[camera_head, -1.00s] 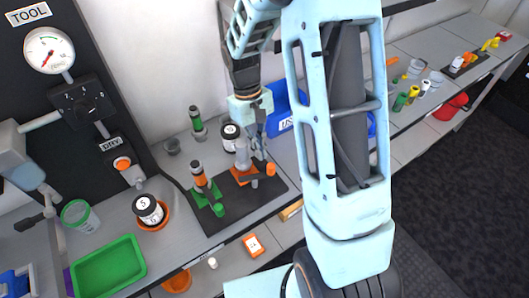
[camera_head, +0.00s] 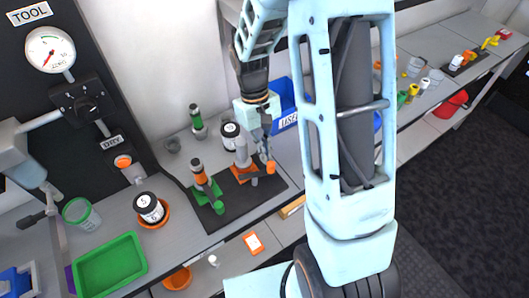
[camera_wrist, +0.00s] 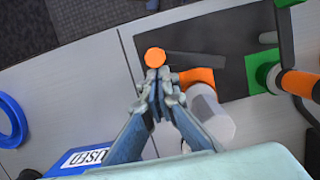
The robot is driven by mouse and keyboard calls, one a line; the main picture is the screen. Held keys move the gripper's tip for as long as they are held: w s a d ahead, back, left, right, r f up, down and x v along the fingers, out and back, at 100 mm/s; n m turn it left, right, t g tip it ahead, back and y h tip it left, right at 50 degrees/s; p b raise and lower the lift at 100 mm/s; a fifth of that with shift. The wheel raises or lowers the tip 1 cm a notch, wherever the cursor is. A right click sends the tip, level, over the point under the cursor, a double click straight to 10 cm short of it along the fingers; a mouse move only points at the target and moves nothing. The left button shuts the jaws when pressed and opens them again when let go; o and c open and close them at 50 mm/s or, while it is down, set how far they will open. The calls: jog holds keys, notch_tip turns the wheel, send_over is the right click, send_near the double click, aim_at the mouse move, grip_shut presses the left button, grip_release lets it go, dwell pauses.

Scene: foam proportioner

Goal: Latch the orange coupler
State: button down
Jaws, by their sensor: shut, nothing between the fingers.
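The orange coupler has an orange base (camera_head: 243,174) on a black mat and a grey cylinder (camera_head: 241,150) standing on it. A dark lever reaches from it to an orange knob (camera_head: 271,168) at the right. In the wrist view the knob (camera_wrist: 155,57) lies just beyond my fingertips, with the lever (camera_wrist: 195,59) running right from it. The orange base (camera_wrist: 197,76) and pale cylinder (camera_wrist: 212,115) are right of my fingers. My gripper (camera_head: 265,158) is shut and empty, fingers pointing down beside the knob; contact cannot be told. It also shows in the wrist view (camera_wrist: 158,75).
A green-based coupler (camera_head: 208,194) with an orange-banded cylinder stands left on the same mat (camera_head: 238,207). A black-and-white jar (camera_head: 231,133) and a green-banded cylinder (camera_head: 197,122) stand behind. A blue bin (camera_head: 285,95) is at the wall behind my gripper.

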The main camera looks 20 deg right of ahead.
jog(key=shift+s+d+m, duration=0.15)
jog(key=shift+m, duration=0.25)
jog(key=m, duration=0.1)
jog(key=s+m, duration=0.1)
jog(key=shift+d+m+y+b, duration=0.2)
jog(key=shift+m+y+b, duration=0.15)
jog(key=shift+m+y, duration=0.05)
jog(key=shift+s+d, duration=0.1)
jog(key=shift+s, duration=0.3)
jog(key=m, duration=0.1)
jog(key=m+y, duration=0.1)
jog(key=m, duration=0.1)
jog(key=shift+s+m, duration=0.3)
jog(key=shift+s, duration=0.05)
jog(key=m, duration=0.1)
jog(key=s+m, duration=0.1)
jog(key=m, duration=0.1)
jog(key=s+m+y, duration=0.1)
jog(key=m, duration=0.1)
jog(key=shift+a+t, duration=0.25)
jog(key=shift+t, duration=0.05)
jog(key=shift+s+a, duration=0.1)
jog(key=shift+s, duration=0.2)
jog(key=v, duration=1.2)
